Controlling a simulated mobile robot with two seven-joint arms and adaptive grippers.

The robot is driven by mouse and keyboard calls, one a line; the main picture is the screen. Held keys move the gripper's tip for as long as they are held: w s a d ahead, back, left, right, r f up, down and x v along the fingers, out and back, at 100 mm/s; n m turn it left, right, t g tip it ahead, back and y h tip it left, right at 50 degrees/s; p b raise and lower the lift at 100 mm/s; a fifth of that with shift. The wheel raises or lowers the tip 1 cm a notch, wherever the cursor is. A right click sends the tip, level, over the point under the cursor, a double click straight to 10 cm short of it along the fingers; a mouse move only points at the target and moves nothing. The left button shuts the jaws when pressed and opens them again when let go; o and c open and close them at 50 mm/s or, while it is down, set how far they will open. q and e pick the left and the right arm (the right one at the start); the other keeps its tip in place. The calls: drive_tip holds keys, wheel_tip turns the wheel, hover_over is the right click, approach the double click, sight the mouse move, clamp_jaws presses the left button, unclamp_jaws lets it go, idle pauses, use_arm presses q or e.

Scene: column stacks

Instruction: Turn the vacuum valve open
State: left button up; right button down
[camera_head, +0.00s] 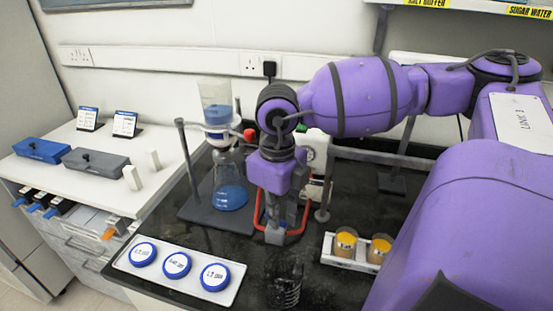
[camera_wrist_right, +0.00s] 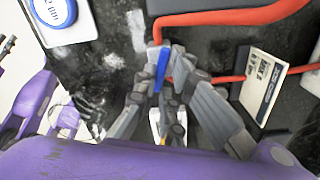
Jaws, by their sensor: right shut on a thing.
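My right gripper (camera_head: 277,232) points down over the black bench, beside the red tubing. In the right wrist view its fingers (camera_wrist_right: 165,85) are closed around a small valve with a blue lever (camera_wrist_right: 162,66). Red tubing (camera_wrist_right: 235,17) runs from the valve's pale end toward the upper right. In the head view the red tubing (camera_head: 298,229) loops around the gripper, and the valve is mostly hidden by the fingers. The lever's exact angle is partly hidden. A filter flask (camera_head: 230,185) with blue liquid stands left of the gripper. My left gripper is not in view.
A white tray with blue-lidded jars (camera_head: 177,264) lies at front left. A white rack holds two orange-topped jars (camera_head: 346,240) at right. A clamp stand (camera_head: 188,150) rises beside the flask. A small card (camera_wrist_right: 264,84) stands near the tubing.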

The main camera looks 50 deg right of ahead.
drive_tip(key=shift+d+n, duration=0.1)
drive_tip(key=shift+n, duration=1.8)
drive_tip(key=c, duration=1.8)
unclamp_jaws()
drive_tip(key=shift+c, duration=0.2)
wheel_tip(320, 180, up, 12)
